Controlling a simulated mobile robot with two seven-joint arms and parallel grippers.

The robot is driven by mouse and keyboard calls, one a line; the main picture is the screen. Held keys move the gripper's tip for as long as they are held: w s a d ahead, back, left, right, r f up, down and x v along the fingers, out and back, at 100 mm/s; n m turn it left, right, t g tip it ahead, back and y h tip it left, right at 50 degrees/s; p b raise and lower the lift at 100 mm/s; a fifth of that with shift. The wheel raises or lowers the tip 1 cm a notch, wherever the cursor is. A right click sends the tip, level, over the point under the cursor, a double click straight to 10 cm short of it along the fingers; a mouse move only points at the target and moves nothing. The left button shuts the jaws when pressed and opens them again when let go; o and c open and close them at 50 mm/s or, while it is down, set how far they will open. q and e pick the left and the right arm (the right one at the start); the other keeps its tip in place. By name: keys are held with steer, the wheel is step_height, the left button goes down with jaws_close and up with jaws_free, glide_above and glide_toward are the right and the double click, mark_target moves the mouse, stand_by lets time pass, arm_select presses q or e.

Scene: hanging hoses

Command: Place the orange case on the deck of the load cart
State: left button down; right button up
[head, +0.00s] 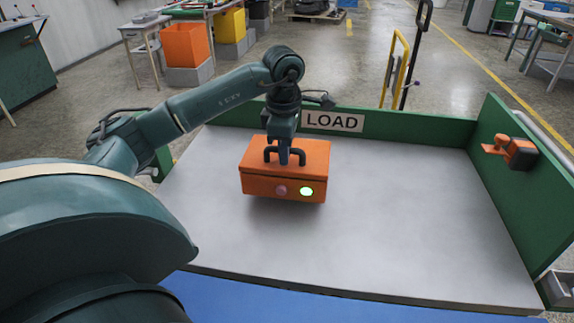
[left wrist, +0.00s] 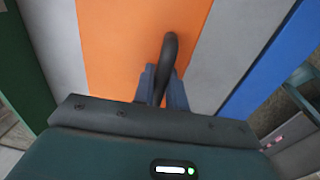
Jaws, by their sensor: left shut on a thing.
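The orange case (head: 285,188) is over the grey deck (head: 400,220) of the load cart, left of the deck's middle and in front of the LOAD sign. Its front shows a pink disc and a lit green-white one. My left gripper (head: 285,157) is above the case and shut on its dark handle. In the left wrist view the fingers (left wrist: 164,90) close around the handle (left wrist: 170,55), with the orange lid behind. A shadow lies under the case; I cannot tell for sure whether its base touches the deck. My right gripper is not in view.
The cart has a green back wall with a LOAD sign (head: 333,121) and a green right wall (head: 510,170) with an orange-and-dark fitting (head: 512,150). The deck right of the case is clear. A blue surface (head: 300,305) runs along the front edge. A yellow frame (head: 395,70) stands behind.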

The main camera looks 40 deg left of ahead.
arm_select(q)
steer(key=shift+f, duration=1.85)
steer(key=c, duration=1.4)
jaws_free()
steer(key=shift+c, duration=0.2)
step_height(320, 180, up, 12)
steer(key=shift+s+d, duration=0.25)
steer(key=shift+s, duration=0.1)
